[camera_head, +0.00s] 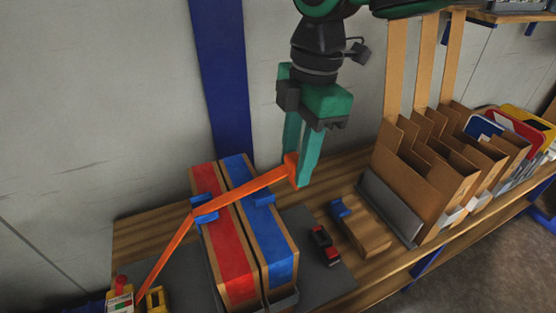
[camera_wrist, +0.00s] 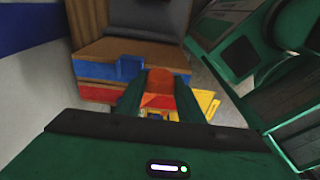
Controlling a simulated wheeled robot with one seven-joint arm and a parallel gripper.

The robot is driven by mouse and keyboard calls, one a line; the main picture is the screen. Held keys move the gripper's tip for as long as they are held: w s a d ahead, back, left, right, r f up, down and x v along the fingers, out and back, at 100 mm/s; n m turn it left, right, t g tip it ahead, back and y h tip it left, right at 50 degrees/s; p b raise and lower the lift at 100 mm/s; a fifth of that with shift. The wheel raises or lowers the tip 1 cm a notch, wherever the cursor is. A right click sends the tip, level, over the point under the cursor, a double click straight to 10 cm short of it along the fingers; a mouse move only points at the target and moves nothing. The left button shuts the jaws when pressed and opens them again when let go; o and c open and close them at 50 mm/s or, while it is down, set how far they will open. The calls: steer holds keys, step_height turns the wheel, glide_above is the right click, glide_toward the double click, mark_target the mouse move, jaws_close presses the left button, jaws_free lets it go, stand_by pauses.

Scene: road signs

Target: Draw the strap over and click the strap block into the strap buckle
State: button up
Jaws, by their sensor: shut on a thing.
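My gripper (camera_head: 299,172) is shut on the orange strap block (camera_head: 291,168) and holds it in the air to the right of the two boxes. The orange strap (camera_head: 243,190) runs from the block down left across the boxes, then to the bench's left end. In the wrist view the block (camera_wrist: 159,78) shows between my green fingers (camera_wrist: 158,95). A small black and red piece (camera_head: 324,246), which looks like the strap buckle, sits on the grey mat right of the boxes, apart from the block and below it.
The boxes, one with a red band (camera_head: 228,255) and one with a blue band (camera_head: 268,235), stand side by side with blue guides on top. A wooden block with a blue piece (camera_head: 366,232) lies right of the buckle. A cardboard sorter (camera_head: 420,170) stands further right.

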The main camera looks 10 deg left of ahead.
steer(key=w+d, duration=0.8)
steer(key=d, duration=0.4)
steer(key=w+a+f, duration=0.1)
steer(key=w+f, duration=0.1)
steer(key=f, duration=1)
steer(key=w+a+f, duration=0.1)
steer(key=w+f, duration=0.1)
steer(key=f, duration=1)
steer(key=w+a+f, duration=0.1)
steer(key=a+f, duration=0.1)
steer(key=f, duration=0.9)
steer(key=shift+w+f, duration=0.4)
steer(key=shift+f, duration=0.7)
steer(key=shift+w+d+f, duration=0.1)
steer(key=shift+d+f, duration=0.05)
steer(key=shift+f, duration=0.4)
steer(key=o, duration=0.9)
steer(key=r, duration=0.7)
steer(key=d+r, duration=0.1)
steer(key=r, duration=0.2)
steer(key=shift+w+d+r, duration=0.1)
steer(key=shift+w+r, duration=0.25)
steer(key=shift+w, duration=0.05)
